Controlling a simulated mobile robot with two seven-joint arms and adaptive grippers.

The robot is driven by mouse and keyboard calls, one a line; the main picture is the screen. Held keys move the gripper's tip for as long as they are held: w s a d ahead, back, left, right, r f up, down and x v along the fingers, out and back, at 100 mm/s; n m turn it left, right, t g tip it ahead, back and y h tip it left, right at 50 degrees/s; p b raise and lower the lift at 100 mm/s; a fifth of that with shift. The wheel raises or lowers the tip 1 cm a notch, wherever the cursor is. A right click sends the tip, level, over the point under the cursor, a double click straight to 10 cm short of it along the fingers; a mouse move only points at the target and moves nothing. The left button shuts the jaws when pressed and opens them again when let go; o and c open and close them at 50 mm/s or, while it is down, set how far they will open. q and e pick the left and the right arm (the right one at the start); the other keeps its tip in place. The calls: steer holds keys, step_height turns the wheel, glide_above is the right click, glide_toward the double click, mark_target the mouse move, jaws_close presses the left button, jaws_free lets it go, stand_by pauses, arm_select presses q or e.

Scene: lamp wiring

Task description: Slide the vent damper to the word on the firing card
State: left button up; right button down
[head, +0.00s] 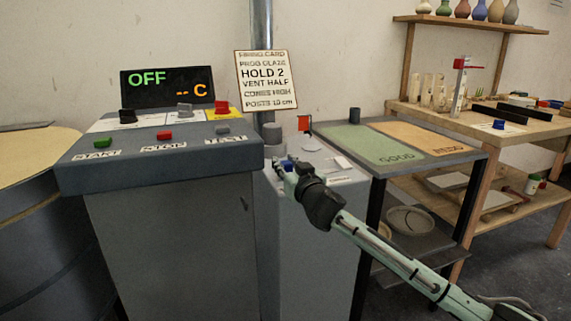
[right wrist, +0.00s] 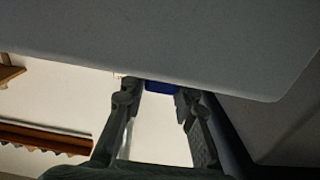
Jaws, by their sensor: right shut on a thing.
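My right gripper (head: 284,166) is at the grey vent box (head: 305,240) beside the flue pipe. In the right wrist view my right gripper (right wrist: 158,95) has its fingers on either side of a small blue knob (right wrist: 160,87), and it is shut on it. The blue knob also shows in the head view (head: 289,164), partly hidden by the gripper. The damper's position marks are too small or covered to read. My left gripper is not in view.
The control console (head: 165,140) stands close on the left, with a display (head: 165,84) reading "OFF". A table with green GOOD (head: 365,145) and orange REDO areas stands on the right. A wooden shelf (head: 480,120) with several items is farther right.

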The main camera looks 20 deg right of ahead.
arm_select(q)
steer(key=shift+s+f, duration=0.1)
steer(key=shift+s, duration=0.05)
arm_select(e)
steer(key=shift+d, duration=0.45)
steer(key=d+p, duration=0.1)
steer(key=d, duration=0.5)
steer(key=shift+w+d, duration=0.1)
steer(key=shift+d, duration=0.05)
steer(key=c, duration=1.2)
jaws_free()
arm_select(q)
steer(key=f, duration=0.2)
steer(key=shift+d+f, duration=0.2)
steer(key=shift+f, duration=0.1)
arm_select(e)
steer(key=shift+s+f, duration=0.1)
steer(key=shift+s, duration=0.4)
steer(key=s, duration=1.1)
steer(key=shift+d, duration=0.15)
